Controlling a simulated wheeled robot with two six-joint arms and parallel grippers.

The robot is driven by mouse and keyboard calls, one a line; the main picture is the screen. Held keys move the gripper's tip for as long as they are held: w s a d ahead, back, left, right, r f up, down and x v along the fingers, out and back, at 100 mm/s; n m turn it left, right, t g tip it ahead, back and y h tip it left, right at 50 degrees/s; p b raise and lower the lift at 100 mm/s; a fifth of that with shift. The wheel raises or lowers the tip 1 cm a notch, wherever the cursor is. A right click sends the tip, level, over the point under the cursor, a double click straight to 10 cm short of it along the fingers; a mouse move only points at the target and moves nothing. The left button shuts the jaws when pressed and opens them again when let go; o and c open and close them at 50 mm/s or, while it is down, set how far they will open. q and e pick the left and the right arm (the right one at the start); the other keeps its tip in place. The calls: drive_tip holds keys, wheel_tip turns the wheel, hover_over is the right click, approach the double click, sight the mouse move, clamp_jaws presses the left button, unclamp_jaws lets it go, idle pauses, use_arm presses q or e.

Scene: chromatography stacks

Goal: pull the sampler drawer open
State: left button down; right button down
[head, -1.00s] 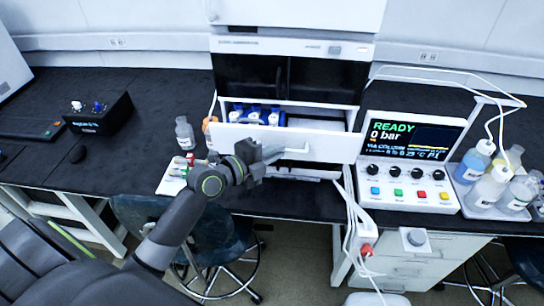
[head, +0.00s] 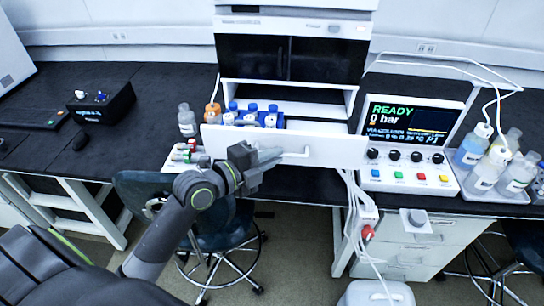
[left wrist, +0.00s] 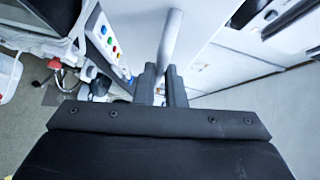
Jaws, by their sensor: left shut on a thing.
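The white sampler drawer (head: 330,145) stands out from the instrument stack in the head view. Its white bar handle (head: 297,154) is on the front panel. A blue rack (head: 275,122) with several blue-capped vials sits inside the drawer at its left. My left gripper (head: 280,156) is at the left part of the handle. In the left wrist view my left gripper (left wrist: 163,75) has its two fingers closed around the grey-looking handle bar (left wrist: 171,38). The fingers cover part of the bar. My right gripper is in neither view.
A control box with a READY screen (head: 407,122) stands right of the drawer. A tray of bottles (head: 480,190) is farther right. A small bottle (head: 187,120) and a white rack (head: 185,158) stand left of the drawer. A stool (head: 215,225) is below.

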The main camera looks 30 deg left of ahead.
use_arm(q)
drive_tip(key=c, duration=1.5)
unclamp_jaws()
drive_tip(key=p+v, duration=0.3)
drive_tip(key=v, duration=1.4)
drive_tip(key=shift+s, duration=0.2)
drive_tip(key=shift+a, duration=0.1)
